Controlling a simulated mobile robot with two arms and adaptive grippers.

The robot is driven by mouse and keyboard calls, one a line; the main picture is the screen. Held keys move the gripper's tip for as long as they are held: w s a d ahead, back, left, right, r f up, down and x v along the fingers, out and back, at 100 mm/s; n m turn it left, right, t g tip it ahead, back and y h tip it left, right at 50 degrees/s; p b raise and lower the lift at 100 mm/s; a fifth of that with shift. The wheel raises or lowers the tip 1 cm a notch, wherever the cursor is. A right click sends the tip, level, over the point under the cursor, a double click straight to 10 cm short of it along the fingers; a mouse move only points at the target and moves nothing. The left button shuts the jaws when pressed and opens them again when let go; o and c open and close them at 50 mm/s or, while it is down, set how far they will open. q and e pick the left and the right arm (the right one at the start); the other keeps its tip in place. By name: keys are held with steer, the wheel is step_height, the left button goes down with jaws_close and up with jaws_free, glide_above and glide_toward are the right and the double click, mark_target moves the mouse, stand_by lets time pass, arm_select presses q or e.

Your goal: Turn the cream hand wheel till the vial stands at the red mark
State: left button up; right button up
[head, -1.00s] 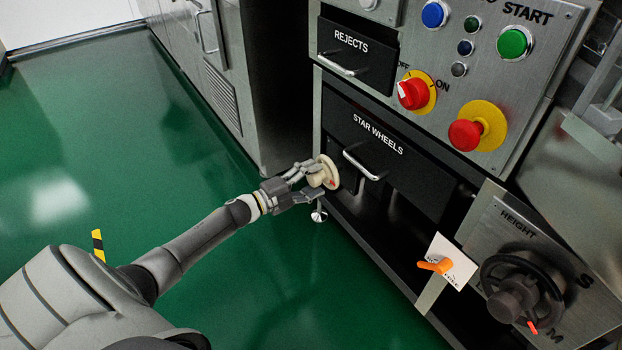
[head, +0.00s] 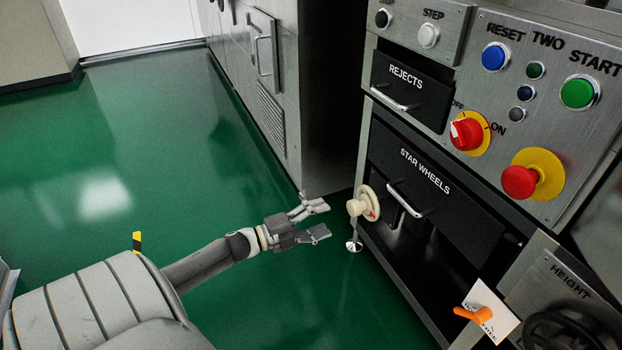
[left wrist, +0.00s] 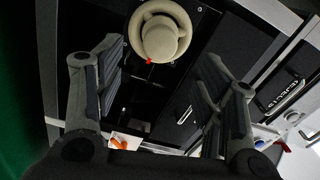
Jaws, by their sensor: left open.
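The cream hand wheel (head: 368,203) is on the machine's front at the left edge of the star wheels drawer, with a round knob at its centre and a small red mark on its rim. In the left wrist view the wheel (left wrist: 160,32) is at the top centre, its red mark at the lower rim. My left gripper (head: 322,219) is open and empty, its fingers pointing at the wheel with a gap between them and it. The gripper's two fingers (left wrist: 160,100) show spread in the left wrist view. I cannot see the vial. My right gripper is not in view.
The star wheels drawer (head: 450,215) and rejects drawer (head: 425,90) have protruding handles. A red emergency button (head: 519,183), a red rotary switch (head: 466,133) and an orange lever (head: 473,315) stick out on the right. Green floor (head: 150,140) is free on the left.

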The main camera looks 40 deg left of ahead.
arm_select(q)
steer(key=shift+v, duration=1.2)
